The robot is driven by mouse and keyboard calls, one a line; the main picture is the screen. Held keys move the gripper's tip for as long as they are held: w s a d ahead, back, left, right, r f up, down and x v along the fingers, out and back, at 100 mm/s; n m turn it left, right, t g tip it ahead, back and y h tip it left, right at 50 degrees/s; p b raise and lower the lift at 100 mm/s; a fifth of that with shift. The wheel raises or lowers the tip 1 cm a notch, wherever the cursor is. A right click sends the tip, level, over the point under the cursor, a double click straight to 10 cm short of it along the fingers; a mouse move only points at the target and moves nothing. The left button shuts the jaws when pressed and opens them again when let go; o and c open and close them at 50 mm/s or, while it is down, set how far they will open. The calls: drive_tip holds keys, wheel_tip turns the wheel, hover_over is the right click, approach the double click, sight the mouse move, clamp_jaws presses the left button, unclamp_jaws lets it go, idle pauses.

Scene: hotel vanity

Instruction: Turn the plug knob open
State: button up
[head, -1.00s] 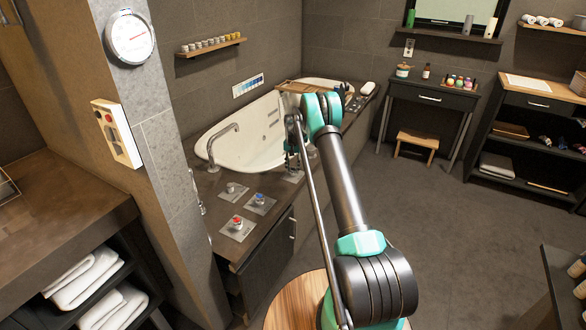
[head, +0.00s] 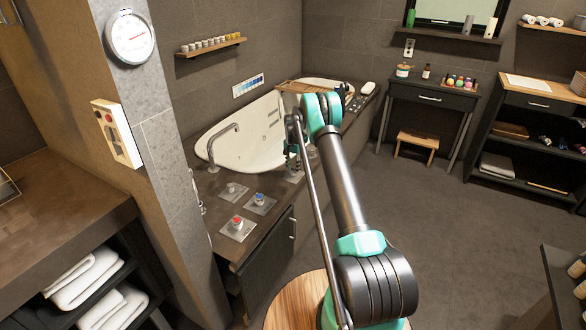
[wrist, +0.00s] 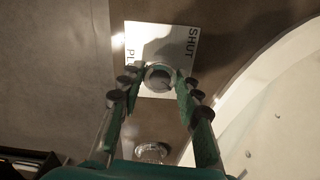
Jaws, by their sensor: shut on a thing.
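The plug knob (wrist: 160,76) is a round metal knob on a pale square plate (wrist: 150,35). The plate reads "SHUT" on its right side, and a partly covered word starting "PL" shows on its left. My gripper (wrist: 161,80) is shut on the knob, with one finger on each side of it. In the head view my gripper (head: 293,164) is at the tub's near ledge, beyond my arm. The knob itself is mostly hidden there by the gripper.
The white bathtub (head: 240,145) lies beside the ledge, with a curved faucet (head: 212,145) at its left. A red knob (head: 237,222), a blue knob (head: 259,198) and a metal knob (head: 232,188) stand nearer on the ledge. A wooden tub tray (head: 295,86) spans the tub.

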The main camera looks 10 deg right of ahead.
sight(293, 169)
drive_tip(key=o, duration=1.1)
drive_tip(key=shift+o, duration=0.2)
wheel_tip(293, 169, up, 12)
